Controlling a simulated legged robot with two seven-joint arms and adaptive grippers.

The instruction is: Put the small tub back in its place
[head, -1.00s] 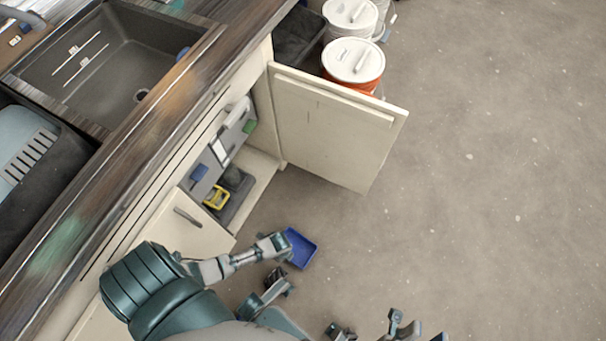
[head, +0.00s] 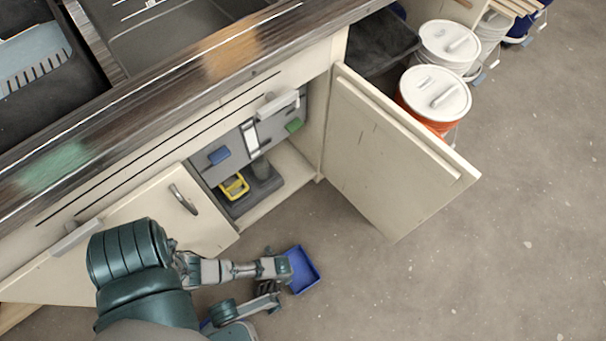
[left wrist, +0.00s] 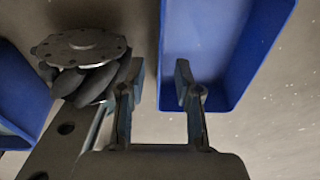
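A small blue tub (head: 303,270) is at floor level in front of the open cabinet, open side up. I cannot tell whether it rests on the floor. My left gripper (head: 286,268) is at its left side. In the left wrist view, the tub (left wrist: 215,45) fills the upper middle. The left gripper (left wrist: 160,88) has its fingers apart, one outside the tub's near side wall and one over the tub. Floor shows between the outer finger and the wall. My right gripper is not in view.
The cabinet door (head: 385,150) stands open to the right. Inside the cabinet are a yellow frame (head: 234,187) and a dark grey tray (head: 262,190). Lidded buckets (head: 435,95) stand behind the door. Another blue thing (left wrist: 15,105) shows at the left wrist view's left edge. The right floor is clear.

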